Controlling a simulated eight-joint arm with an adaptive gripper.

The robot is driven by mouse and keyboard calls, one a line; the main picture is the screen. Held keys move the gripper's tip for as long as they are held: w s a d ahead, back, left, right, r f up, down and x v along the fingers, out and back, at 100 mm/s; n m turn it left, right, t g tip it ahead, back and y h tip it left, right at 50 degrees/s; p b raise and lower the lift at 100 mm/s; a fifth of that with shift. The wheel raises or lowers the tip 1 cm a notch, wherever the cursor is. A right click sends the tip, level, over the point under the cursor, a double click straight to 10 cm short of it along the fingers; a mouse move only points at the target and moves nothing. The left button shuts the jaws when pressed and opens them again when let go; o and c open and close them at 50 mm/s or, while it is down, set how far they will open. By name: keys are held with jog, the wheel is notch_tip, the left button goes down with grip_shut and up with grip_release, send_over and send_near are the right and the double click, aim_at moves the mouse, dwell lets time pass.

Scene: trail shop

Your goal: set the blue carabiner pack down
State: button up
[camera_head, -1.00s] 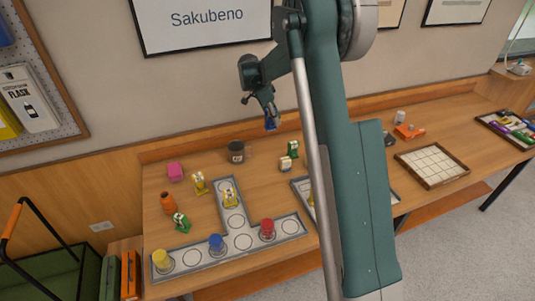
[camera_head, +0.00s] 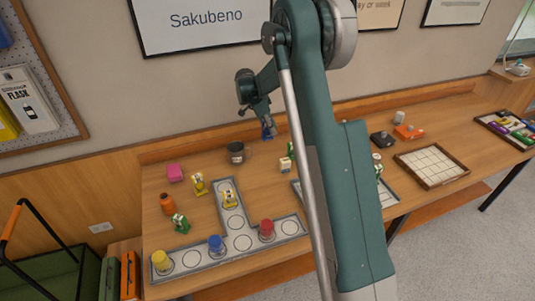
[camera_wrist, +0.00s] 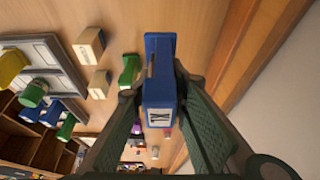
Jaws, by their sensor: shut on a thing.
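The blue carabiner pack (camera_head: 267,133) is held in the air over the back of the table, to the right of the dark mug. In the wrist view the blue pack (camera_wrist: 160,70) sits between the two fingers, with a white label marked "XL" at its near end. My gripper (camera_head: 264,126) is shut on it, and the fingers (camera_wrist: 158,95) touch its sides. The pack is clear of the tabletop in the head view. A green pack (camera_wrist: 130,72) lies just left of it in the wrist view.
A T-shaped grey tray (camera_head: 233,253) bears yellow, blue and red round pieces and a yellow pack. A gridded tray (camera_head: 432,166) lies right.

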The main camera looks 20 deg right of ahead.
aim_at(262, 137)
jog(key=shift+f+b, duration=0.35)
jog(key=shift+f, duration=2.75)
jog(key=shift+f, duration=0.1)
jog(key=shift+f, duration=1.75)
jog(key=shift+f+b, duration=0.15)
jog(key=shift+b, duration=0.2)
jog(key=o, duration=0.9)
jog(key=p+v, duration=0.1)
jog(key=v, duration=1.1)
